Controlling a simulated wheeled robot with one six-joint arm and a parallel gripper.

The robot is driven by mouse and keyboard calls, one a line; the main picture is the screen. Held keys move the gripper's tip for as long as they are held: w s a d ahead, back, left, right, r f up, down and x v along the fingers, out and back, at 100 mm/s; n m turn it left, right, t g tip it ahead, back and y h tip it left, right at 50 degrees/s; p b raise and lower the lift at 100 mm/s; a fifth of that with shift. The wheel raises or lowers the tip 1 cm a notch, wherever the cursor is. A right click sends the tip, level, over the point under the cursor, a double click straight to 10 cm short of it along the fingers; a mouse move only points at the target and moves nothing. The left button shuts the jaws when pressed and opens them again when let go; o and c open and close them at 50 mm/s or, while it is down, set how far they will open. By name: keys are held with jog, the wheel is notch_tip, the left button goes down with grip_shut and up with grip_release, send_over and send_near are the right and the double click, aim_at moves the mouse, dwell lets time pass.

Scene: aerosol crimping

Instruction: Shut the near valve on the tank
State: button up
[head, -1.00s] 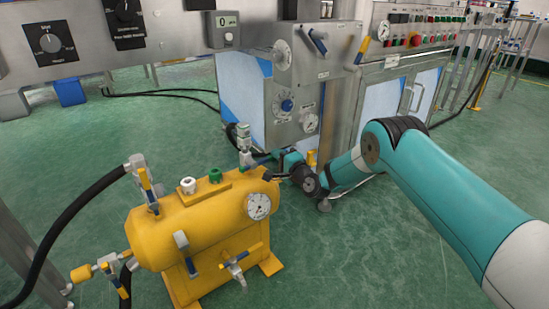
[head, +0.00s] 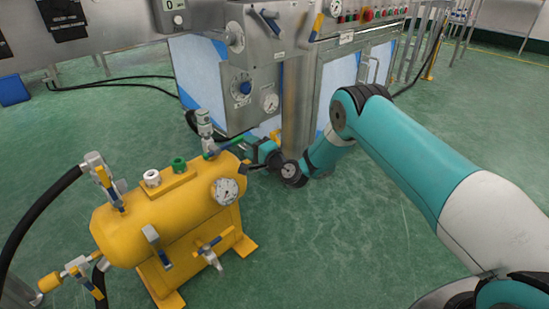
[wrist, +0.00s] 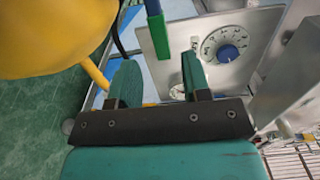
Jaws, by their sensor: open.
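The yellow tank (head: 120,230) stands on the floor at lower left in the head view. In the wrist view, my gripper (wrist: 160,68) is open. The green lever end (wrist: 160,40) shows between and just past its fingertips; contact is not visible. The labels do not show which valve is the near one.
A round gauge (head: 225,191) sits on the tank's right end, close to my wrist. The steel machine cabinet (head: 268,75) with a blue dial (wrist: 229,53) stands just behind my gripper. A black hose (head: 35,220) runs at left. Green floor in front is clear.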

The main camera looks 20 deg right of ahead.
jog(key=b+v, duration=1.2)
jog(key=b, duration=0.4)
jog(key=shift+s+d, duration=0.2)
jog(key=shift+r, duration=0.1)
jog(key=s+a+r+n+g+y+p, duration=0.4)
jog(key=s+a+r+n+g+p, duration=0.5)
jog(key=s+a+r+n, duration=0.55)
jog(key=s+d+r+n+g+h+p, duration=0.2)
jog(key=s+d+r+h+p, duration=0.15)
jog(key=s, duration=0.35)
jog(key=s+d+r+n+g+h+p, duration=0.1)
jog(key=s+d+r+g+h+p, duration=0.2)
jog(key=s, duration=0.4)
jog(key=s+d+r+n+g+h+p, duration=0.15)
jog(key=s+d+r, duration=0.25)
jog(key=s, duration=0.4)
notch_tip(320, 180, up, 37)
jog(key=p, duration=3.7)
jog(key=shift+w+h, duration=0.3)
